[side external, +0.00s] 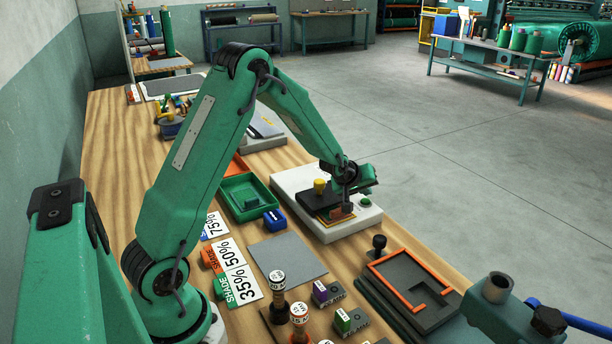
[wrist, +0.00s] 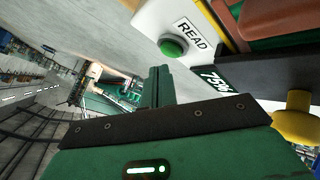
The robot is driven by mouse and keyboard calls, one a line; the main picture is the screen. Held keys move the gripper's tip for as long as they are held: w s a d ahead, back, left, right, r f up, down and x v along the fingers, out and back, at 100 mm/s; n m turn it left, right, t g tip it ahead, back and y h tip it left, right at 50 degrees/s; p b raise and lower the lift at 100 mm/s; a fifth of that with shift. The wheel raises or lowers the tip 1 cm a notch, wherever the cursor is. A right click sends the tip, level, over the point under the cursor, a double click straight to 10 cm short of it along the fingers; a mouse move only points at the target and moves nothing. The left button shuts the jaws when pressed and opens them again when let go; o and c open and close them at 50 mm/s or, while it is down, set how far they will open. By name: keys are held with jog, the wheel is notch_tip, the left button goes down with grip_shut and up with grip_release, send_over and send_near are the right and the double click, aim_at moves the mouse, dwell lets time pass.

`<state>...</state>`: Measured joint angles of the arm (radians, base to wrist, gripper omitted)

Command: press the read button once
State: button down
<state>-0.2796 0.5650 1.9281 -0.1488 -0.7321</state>
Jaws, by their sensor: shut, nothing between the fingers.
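The white reader (side external: 345,226) stands on the wooden bench with a green button (side external: 366,201) on its right part. In the wrist view the round green button (wrist: 172,46) sits beside a READ label (wrist: 194,32). My gripper (side external: 370,182) is just above the reader, close to the button. In the wrist view my gripper's fingers (wrist: 158,70) are together and empty, their tips beside and below the button in the picture. A gap shows between tips and button there; depth is hard to judge.
A dark plate marked 75% (wrist: 218,76) and a yellow knob (side external: 320,186) are close beside my gripper. A green tray (side external: 237,212), a grey sheet (side external: 287,258), stamps and an orange-framed dark tray (side external: 425,300) lie around the reader. Open floor lies right of the bench.

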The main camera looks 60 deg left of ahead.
aim_at(364, 202)
jog(key=shift+r, duration=2.45)
jog(key=s+d+r+m+g+h, duration=0.1)
jog(key=s+d+r+m, duration=0.2)
jog(key=s+d+r, duration=0.3)
jog(key=s+d+r+m+h, duration=0.1)
jog(key=s+d+r+m, duration=0.25)
jog(key=s+r, duration=0.4)
jog(key=s+d+m+g, duration=0.1)
jog(key=s+d+m, duration=0.1)
jog(key=s, duration=0.8)
jog(key=s+d+m+g, duration=0.1)
jog(key=s+d+m, duration=0.2)
jog(key=s, duration=0.6)
jog(key=shift+s+d+f+h, duration=0.15)
jog(key=shift+s+d+h, duration=0.2)
jog(key=shift+d, duration=0.4)
